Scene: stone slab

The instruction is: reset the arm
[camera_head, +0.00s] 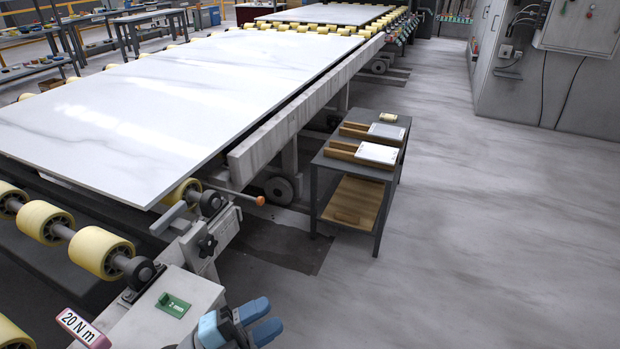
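My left gripper (262,321) shows at the bottom edge of the head view, with blue finger parts and a grey body cut off by the frame. It is beside the right end of the pale machine housing (190,288). Its two blue parts lie close together, and I cannot tell whether they are open or shut. I see nothing held in it. My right gripper is not in view.
A white marble slab (200,90) lies on the roller conveyor at left. A green "2 mm" piece (173,305) and a "20 N m" label (82,328) are near the gripper. A grey cart (365,170) stands right of the conveyor. The floor at right is clear.

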